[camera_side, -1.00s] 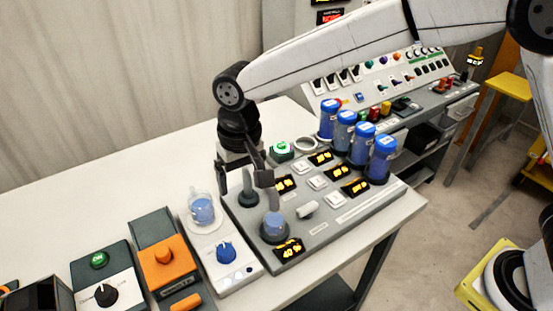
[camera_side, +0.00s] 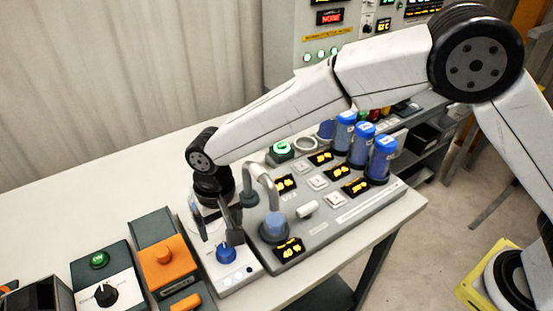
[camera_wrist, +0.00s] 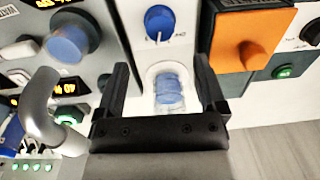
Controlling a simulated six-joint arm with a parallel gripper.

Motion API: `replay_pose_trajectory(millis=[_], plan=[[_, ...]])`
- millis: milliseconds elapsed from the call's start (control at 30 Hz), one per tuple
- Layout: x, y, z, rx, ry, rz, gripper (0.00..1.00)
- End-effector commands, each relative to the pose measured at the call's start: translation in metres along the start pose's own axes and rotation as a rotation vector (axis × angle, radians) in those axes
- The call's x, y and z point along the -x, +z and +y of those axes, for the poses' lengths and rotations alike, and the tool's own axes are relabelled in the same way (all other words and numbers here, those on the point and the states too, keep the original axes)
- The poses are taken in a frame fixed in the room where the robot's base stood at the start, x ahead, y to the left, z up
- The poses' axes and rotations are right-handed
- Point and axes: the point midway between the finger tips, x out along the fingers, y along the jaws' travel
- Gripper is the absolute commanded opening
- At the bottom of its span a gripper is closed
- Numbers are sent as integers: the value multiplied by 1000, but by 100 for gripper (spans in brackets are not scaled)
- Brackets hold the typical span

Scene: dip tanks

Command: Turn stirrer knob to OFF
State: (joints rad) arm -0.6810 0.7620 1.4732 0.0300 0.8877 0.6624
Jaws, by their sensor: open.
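The stirrer is a slim white unit (camera_side: 222,280) with a round blue knob (camera_side: 226,253) on its front part. In the wrist view the blue knob (camera_wrist: 158,20) is at the top, with a white pointer mark and small lettering beside it, too small to read surely. A clear beaker with blue liquid (camera_wrist: 168,92) stands on the unit's round plate; my gripper largely hides it in the side view. My gripper (camera_side: 217,230) points down, open, its fingers above the stirrer behind the knob. In the wrist view my gripper (camera_wrist: 162,66) has one finger on each side of the beaker, with the knob beyond the fingertips.
An orange-knobbed unit (camera_side: 163,254) stands close on the left, with a black-knobbed unit (camera_side: 104,295) beyond it. The grey tank panel (camera_side: 325,225) is close on the right, with a curved grey pipe (camera_side: 268,183) near my gripper. Bare white table lies behind the units.

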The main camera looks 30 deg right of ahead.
Motion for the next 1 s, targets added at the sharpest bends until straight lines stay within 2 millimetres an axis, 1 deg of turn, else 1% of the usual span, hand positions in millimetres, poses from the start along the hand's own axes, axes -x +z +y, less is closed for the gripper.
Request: replay_pose_trajectory(millis=[133, 267, 467, 800, 1000], plan=[[-2, 0, 0, 0, 0, 0, 90], [-8, 0, 0, 0, 0, 0, 90], [-27, 0, 0, 0, 1, -1, 90], [-66, 0, 0, 0, 0, 0, 90], [-77, 0, 0, 0, -1, 1, 90]])
